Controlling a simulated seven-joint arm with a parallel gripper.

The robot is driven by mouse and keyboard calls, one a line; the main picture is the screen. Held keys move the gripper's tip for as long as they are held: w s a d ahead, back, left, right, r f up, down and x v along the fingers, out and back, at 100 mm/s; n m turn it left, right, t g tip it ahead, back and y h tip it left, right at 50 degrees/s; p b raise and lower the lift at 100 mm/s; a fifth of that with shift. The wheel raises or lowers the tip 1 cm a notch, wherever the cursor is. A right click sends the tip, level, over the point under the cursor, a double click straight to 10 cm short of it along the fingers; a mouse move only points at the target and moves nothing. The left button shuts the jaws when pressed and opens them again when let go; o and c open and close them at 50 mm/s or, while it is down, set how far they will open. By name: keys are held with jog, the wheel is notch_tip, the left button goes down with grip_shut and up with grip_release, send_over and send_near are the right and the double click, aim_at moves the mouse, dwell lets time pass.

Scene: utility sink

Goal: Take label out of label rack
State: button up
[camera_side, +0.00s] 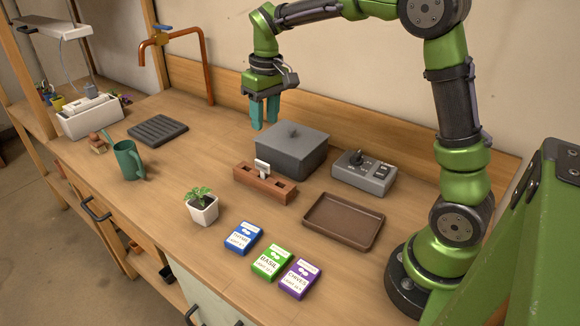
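The label rack (278,194) is a reddish-brown wooden block with dark slots in its top, lying on the wooden counter near the middle. A white label (262,167) stands upright in the rack, its lower part hidden in the block. My gripper (264,126) has teal fingers pointing down. It is above the counter, behind the rack and higher in the picture, apart from the label. The fingers show a gap with nothing between them, so it is open and empty.
A grey lidded box (292,150) stands just behind the rack. A grey control box (363,173) and a brown tray (343,222) are to the right.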

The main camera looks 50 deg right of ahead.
jog(key=w+d, duration=0.1)
jog(key=w, duration=0.2)
jog(key=n, duration=0.1)
send_near(262, 162)
jog(key=shift+g, duration=0.4)
notch_tip(262, 162, down, 5)
jog(key=shift+w+f, duration=0.15)
jog(key=shift+f, duration=0.05)
notch_tip(262, 162, down, 5)
jog(key=shift+w+f, duration=0.1)
jog(key=shift+w, duration=0.1)
grip_shut()
